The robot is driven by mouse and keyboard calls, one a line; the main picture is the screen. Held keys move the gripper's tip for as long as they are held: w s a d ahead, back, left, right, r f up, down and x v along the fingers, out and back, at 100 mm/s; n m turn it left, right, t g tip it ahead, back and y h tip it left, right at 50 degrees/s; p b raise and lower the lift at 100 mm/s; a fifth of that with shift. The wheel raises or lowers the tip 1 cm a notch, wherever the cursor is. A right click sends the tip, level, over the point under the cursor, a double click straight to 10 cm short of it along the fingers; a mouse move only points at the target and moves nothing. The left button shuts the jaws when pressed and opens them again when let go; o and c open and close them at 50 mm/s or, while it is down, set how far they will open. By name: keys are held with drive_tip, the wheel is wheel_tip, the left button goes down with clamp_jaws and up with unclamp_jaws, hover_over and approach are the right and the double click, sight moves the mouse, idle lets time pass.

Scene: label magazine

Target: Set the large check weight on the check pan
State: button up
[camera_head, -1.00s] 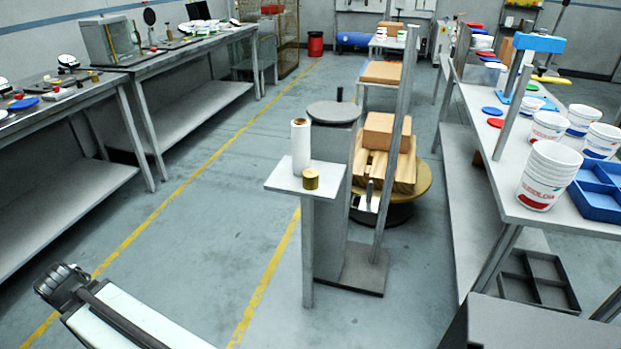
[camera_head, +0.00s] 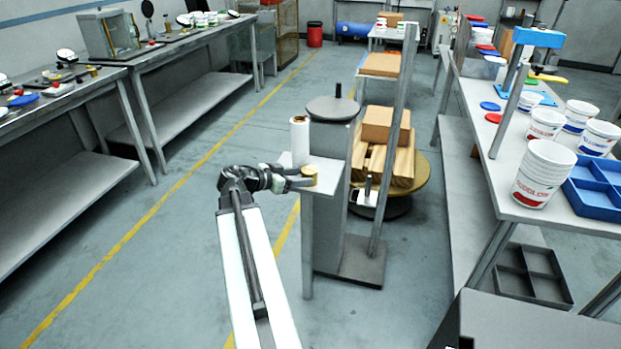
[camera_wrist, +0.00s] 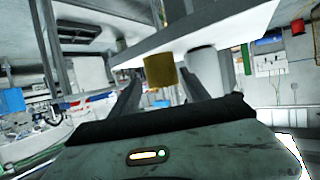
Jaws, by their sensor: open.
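The large brass check weight (camera_head: 310,171) stands on a small white shelf (camera_head: 327,178). My gripper (camera_head: 303,177) is at the shelf's left edge, pointing right at the weight, with its fingertips close to it. In the wrist view my gripper (camera_wrist: 161,84) is open, and the brass weight (camera_wrist: 159,70) shows between and just beyond the fingers. Whether the fingers touch it I cannot tell. A round grey plate (camera_head: 333,108) on a thick column behind the shelf looks like the check pan.
A white roll (camera_head: 300,141) stands on the shelf right behind the weight; it also shows in the wrist view (camera_wrist: 205,64). A tall grey post (camera_head: 393,145) rises right of the column. Boxes on a pallet (camera_head: 386,127) stand behind it. The floor to the left is clear.

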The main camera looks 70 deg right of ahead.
sight(303, 176)
drive_tip(key=b+x, duration=0.2)
drive_tip(key=x, duration=0.3)
drive_tip(key=shift+w+f, duration=0.15)
drive_tip(key=shift+d, duration=0.2)
clamp_jaws()
